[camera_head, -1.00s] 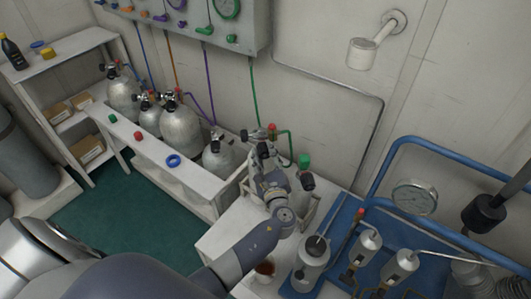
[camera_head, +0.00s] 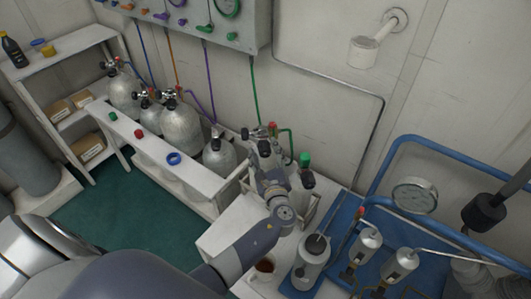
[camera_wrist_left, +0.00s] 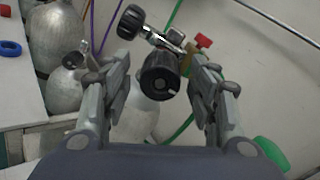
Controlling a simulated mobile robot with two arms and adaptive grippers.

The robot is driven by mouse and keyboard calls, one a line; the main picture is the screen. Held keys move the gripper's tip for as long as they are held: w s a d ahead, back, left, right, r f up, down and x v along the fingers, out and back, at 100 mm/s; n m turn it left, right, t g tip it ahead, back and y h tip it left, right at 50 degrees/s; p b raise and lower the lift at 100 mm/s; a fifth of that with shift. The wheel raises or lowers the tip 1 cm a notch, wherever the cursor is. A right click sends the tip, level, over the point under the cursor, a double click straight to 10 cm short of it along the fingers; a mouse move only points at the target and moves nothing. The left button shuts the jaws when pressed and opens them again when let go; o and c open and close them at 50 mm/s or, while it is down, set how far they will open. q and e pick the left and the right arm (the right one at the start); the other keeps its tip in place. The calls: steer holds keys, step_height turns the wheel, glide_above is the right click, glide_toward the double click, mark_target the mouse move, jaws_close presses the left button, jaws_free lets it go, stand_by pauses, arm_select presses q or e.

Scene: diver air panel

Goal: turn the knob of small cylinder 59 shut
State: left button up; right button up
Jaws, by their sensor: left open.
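My left gripper (camera_head: 264,150) is at the small cylinders by the wall and hides much of the valve there. In the left wrist view my left gripper (camera_wrist_left: 165,75) is open, with one finger on each side of a round black knob (camera_wrist_left: 160,76). Gaps show between knob and fingers. The knob sits on a brass valve with a red handle (camera_wrist_left: 203,40) and a second black knob (camera_wrist_left: 131,20). The pale cylinder body (camera_wrist_left: 139,116) is behind and below. No number 59 is readable. My right gripper is not in view.
A green-topped cylinder (camera_head: 305,160) stands close to the right of the gripper. A green hose (camera_wrist_left: 178,130) runs behind the valve. Silver cylinders (camera_head: 181,130) stand in a white rack to the left. A blue pipe frame (camera_head: 420,143) and a gauge (camera_head: 414,195) are at the right.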

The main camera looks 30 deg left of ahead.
arm_select(q)
steer(key=v, duration=1.2)
